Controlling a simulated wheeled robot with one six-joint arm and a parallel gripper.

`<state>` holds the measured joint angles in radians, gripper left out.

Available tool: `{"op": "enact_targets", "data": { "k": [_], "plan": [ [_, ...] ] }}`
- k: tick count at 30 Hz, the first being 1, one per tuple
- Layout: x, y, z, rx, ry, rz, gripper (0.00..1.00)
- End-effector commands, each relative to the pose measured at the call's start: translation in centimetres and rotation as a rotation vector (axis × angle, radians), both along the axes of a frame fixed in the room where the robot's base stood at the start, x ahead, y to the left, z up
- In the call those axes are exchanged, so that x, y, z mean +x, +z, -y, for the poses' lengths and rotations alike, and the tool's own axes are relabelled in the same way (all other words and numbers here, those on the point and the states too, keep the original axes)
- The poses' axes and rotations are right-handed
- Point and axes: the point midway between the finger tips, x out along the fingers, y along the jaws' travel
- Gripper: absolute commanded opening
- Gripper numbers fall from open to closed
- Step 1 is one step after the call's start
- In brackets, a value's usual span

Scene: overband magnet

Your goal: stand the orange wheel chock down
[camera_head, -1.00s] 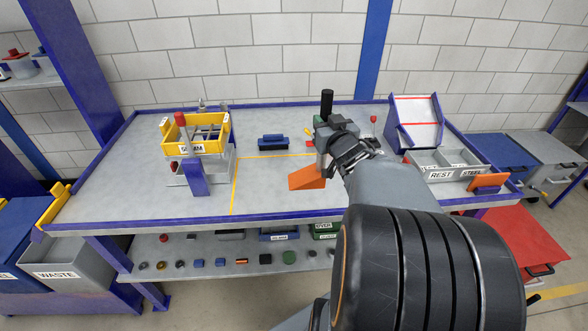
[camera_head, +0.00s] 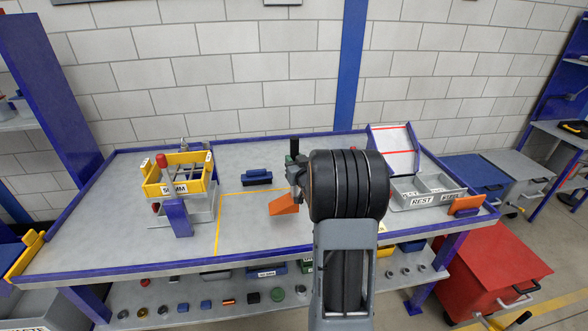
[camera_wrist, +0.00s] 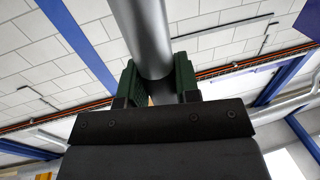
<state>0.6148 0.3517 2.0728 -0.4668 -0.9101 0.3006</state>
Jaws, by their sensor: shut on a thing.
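The wedge itself is outside the wrist view. My arm hides the bench right of the chock in the head view.
A yellow tray (camera_head: 150,190) on a grey stand is at the left. Grey bins marked REST (camera_head: 423,202) and an orange plate (camera_head: 467,204) are at the right.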

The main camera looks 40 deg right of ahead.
Motion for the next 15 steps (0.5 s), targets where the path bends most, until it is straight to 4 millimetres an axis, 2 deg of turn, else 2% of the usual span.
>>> {"op": "enact_targets", "data": {
  "k": [5,15],
  "plan": [
    [0.4,-0.4,0.2,0.001,0.0,0.004,0.0],
    [0.7,-3.6,0.4,0.0,-0.002,0.004,0.0]
  ]
}}
